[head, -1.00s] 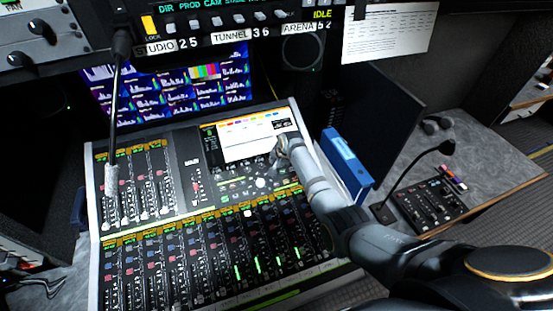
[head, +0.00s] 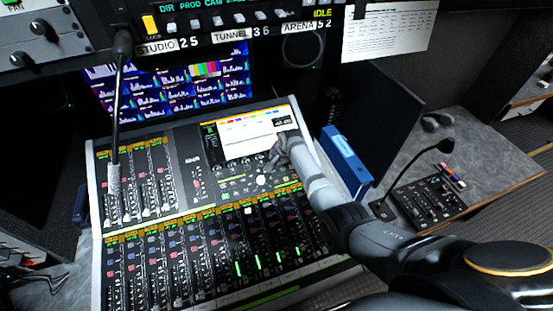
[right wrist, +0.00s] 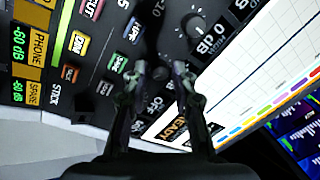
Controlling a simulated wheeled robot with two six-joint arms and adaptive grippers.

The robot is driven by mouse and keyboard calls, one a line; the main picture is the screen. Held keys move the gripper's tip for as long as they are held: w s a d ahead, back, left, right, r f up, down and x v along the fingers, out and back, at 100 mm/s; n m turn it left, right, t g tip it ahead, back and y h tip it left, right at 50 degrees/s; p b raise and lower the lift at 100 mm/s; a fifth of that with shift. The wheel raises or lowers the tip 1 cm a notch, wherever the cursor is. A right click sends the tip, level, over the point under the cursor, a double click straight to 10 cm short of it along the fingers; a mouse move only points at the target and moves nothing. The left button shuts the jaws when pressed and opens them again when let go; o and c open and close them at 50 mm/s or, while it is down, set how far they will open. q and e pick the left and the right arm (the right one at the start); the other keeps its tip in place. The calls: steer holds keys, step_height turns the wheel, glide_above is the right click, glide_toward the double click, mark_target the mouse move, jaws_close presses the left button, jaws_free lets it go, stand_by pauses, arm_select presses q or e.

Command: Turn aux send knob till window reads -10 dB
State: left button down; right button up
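The mixing console (head: 180,215) has a lit white screen (head: 250,140) at its upper right. My right gripper (head: 273,158) is over the panel by the screen's lower right corner, its fingertips small and unclear there. In the right wrist view the two fingers (right wrist: 160,72) are apart, with a small dark round control (right wrist: 160,73) visible between the tips. A larger dark knob (right wrist: 194,22) with a white pointer mark lies beyond the tips, not held. The dark window (right wrist: 212,40) beside it seems to read 0 dB, turned sideways. My left gripper is in no view.
A gooseneck microphone (head: 114,180) hangs over the console's left part. A blue binder (head: 345,160) and dark monitor (head: 388,130) stand right of the screen. Small coloured buttons (right wrist: 80,42) lie left of the fingers. A desk microphone (head: 445,146) and small panel (head: 428,202) are farther right.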

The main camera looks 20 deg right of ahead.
steer(key=shift+o, duration=1)
steer(key=v, duration=1.2)
steer(key=shift+s+f, duration=0.1)
steer(key=shift+f, duration=0.05)
